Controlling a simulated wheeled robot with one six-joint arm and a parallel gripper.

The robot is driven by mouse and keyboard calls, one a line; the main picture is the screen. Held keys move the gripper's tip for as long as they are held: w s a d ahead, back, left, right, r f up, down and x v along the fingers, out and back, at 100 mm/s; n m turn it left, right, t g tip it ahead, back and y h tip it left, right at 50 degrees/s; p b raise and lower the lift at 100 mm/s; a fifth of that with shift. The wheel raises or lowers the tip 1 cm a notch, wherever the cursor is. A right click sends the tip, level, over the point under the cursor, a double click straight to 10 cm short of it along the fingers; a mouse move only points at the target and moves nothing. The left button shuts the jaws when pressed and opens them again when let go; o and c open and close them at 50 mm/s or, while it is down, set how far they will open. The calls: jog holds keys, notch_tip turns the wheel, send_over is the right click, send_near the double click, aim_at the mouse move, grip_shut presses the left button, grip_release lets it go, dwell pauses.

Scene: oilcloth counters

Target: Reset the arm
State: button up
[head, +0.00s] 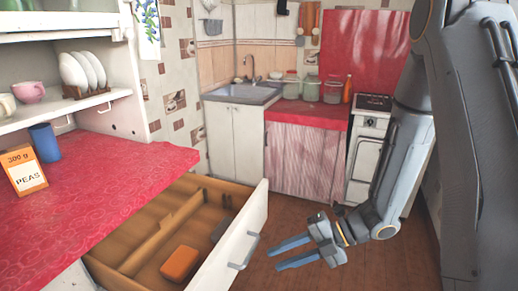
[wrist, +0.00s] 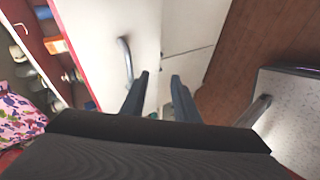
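My gripper (head: 273,258) is at the lower middle of the head view, just right of an open drawer's white front (head: 250,235). Its two blue-grey fingers are apart with nothing between them. The arm reaches down from the upper right and bends at the wrist. In the wrist view the fingers of my gripper (wrist: 160,75) also stand apart and empty. A white front with a curved metal handle (wrist: 125,60) shows beyond them; I cannot tell the distance to it.
The open wooden drawer (head: 150,243) holds an orange item (head: 180,263) and a dark one. A peas box (head: 24,171) and a blue cup (head: 45,142) stand on the red counter (head: 110,180).

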jog(key=w+d+m+t+h, duration=0.5)
jog(key=w+m, duration=0.2)
jog(key=w, duration=0.2)
jog(key=w+d+r+m+h, duration=0.1)
jog(key=d+r+m+h, duration=0.35)
jog(key=d+m, duration=0.5)
jog(key=s+r+m+g+h, duration=0.1)
jog(key=s+r+m+g, duration=0.1)
jog(key=s+m, duration=0.6)
jog(key=s+a+r+m+g+h, duration=0.1)
jog(key=s+r+m+g, duration=0.1)
jog(key=s+m, duration=0.6)
jog(key=shift+s+a+g, duration=0.2)
jog(key=shift+s+g, duration=0.2)
jog(key=shift+s, duration=0.35)
jog(key=shift+r+h, duration=0.1)
jog(key=shift+h, duration=0.15)
